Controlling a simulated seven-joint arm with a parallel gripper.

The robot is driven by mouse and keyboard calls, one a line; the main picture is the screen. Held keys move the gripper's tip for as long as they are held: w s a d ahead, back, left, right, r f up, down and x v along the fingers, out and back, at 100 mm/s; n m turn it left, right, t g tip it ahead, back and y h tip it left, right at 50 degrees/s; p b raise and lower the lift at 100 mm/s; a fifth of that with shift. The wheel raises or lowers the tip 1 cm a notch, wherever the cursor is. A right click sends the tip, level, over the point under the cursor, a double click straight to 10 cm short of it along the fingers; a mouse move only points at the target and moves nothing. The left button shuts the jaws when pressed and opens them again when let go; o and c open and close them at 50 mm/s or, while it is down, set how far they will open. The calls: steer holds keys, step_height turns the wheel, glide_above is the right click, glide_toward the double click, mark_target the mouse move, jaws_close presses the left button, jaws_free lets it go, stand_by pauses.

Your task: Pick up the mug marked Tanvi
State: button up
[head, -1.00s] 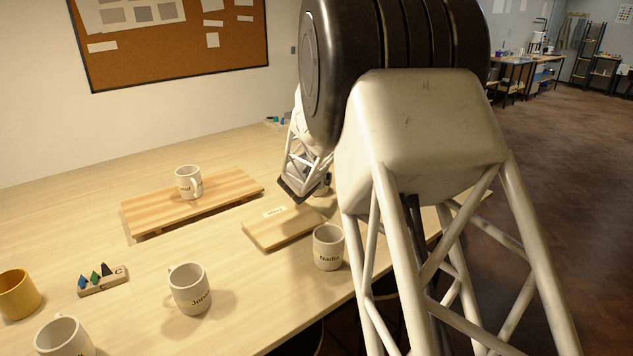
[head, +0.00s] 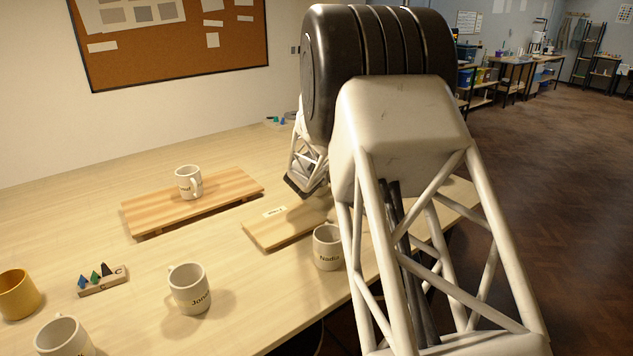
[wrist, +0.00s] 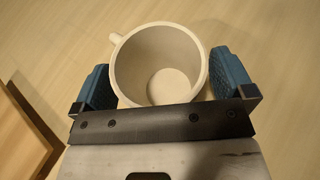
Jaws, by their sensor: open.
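In the wrist view a pale, empty mug (wrist: 160,70) stands upright on the table between the blue fingers of my open gripper (wrist: 163,84), its handle toward the upper left. No name shows on it in this view. In the head view my gripper (head: 306,186) is low over the table behind the small board; my arm hides the mug there. A white mug (head: 188,183) stands on the slatted wooden riser (head: 150,213), its marking too small to read. Other white mugs are marked Jonas (head: 188,287) and Nadia (head: 327,246). I cannot read Tanvi on any mug.
A small labelled board (head: 272,232) lies beside the Nadia mug. At left are a yellow mug (head: 18,294), another white mug (head: 62,338) with unclear lettering and a block of coloured cones (head: 103,284). The wrist view shows a wooden edge (wrist: 20,140) at left.

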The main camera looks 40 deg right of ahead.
steer(key=shift+c, duration=0.5)
steer(key=c, duration=0.8)
steer(key=shift+c, duration=0.2)
steer(key=shift+r, duration=0.15)
steer(key=s+a+r, duration=0.2)
steer(key=s+a, duration=0.2)
steer(key=s, duration=0.3)
steer(key=s+a+r, duration=0.2)
steer(key=s+a, duration=0.2)
steer(key=s, duration=0.2)
steer(key=shift+s+a+r, duration=0.15)
steer(key=shift+s+r, duration=0.2)
steer(key=shift+r, duration=0.05)
stand_by(0.3)
